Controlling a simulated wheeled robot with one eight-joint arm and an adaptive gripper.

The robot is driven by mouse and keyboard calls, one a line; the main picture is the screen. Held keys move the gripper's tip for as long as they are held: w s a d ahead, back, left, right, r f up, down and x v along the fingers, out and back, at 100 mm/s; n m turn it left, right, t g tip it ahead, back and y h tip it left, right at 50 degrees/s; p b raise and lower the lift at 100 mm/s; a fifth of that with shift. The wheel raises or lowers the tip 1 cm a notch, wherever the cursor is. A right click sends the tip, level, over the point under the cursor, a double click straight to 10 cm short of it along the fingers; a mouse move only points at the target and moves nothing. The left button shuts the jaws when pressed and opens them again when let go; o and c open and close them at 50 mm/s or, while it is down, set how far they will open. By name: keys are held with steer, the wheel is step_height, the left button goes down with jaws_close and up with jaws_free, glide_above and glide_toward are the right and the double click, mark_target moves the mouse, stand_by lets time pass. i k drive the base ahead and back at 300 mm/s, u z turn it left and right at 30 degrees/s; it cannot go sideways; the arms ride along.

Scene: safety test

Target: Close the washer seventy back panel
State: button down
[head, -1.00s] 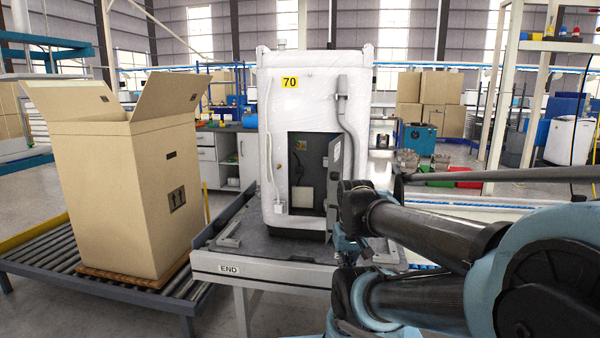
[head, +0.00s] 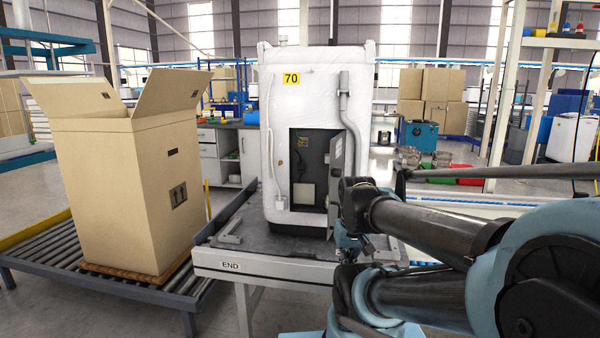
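A white washer (head: 283,105) with a yellow "70" label stands upright on a grey stand, its back facing me. A dark rectangular opening (head: 306,190) shows low in its back. The back panel (head: 336,168) is a grey plate hinged at the right side of the opening and stands open, swung out toward me. My arm reaches in from the right, and its end is beside the right edge of the panel.
The stand (head: 262,262) carries an "END" sign on its front edge. A tall open cardboard box (head: 120,195) stands on a roller conveyor (head: 50,262) at the left. A dark rail (head: 500,173) runs across the right side. Shelves and stacked boxes are farther back.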

mark_target(336, 149)
steer(key=u, duration=0.75)
steer(key=k, duration=0.7)
steer(key=z, duration=0.65)
